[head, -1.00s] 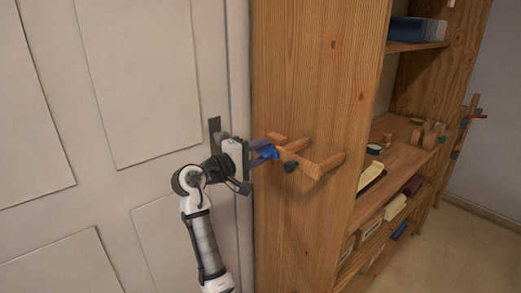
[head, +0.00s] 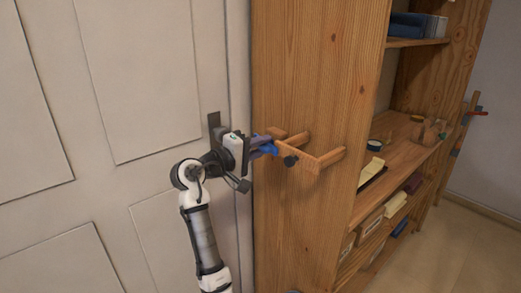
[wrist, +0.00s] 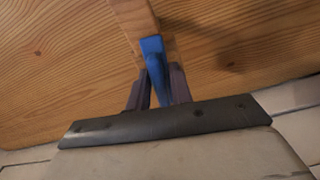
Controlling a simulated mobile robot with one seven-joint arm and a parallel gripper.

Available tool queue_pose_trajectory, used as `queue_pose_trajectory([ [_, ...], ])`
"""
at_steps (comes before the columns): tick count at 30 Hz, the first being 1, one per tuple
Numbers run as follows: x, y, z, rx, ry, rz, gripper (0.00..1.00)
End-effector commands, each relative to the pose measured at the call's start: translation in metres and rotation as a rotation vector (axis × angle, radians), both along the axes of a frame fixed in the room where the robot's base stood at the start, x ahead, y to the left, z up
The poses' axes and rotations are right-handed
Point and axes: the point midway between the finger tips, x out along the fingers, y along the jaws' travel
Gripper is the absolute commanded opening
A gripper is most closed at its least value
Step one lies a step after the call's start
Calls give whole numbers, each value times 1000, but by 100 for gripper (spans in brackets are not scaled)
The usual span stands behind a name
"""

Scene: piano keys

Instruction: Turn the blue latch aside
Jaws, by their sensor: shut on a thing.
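The blue latch (head: 271,150) is at the left end of a wooden bar (head: 306,159) on the side of the wooden shelf unit. In the wrist view the latch (wrist: 153,60) runs down from the wooden bar between my two dark fingers. My gripper (head: 265,148) reaches in from the left and is shut on the latch. It also shows in the wrist view (wrist: 159,85), with a finger on either side of the blue piece. The fingers hide part of the latch.
A dark knob (head: 290,161) sticks out from the bar, close to the right of the latch. Wooden pegs (head: 332,156) join the bar to the panel (head: 310,70). A white door (head: 150,80) stands close on the left, behind my arm. Open shelves (head: 405,150) lie to the right.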

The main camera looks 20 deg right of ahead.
Motion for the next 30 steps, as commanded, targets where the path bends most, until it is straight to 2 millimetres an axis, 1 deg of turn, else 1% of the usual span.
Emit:
queue_pose_trajectory([
  [1, 0, 0, -3, 13, -36, 1, 0],
  [4, 0, 1, -4, 42, -116, 1, 0],
  [30, 0, 1, -4, 324, -893, 1, 0],
])
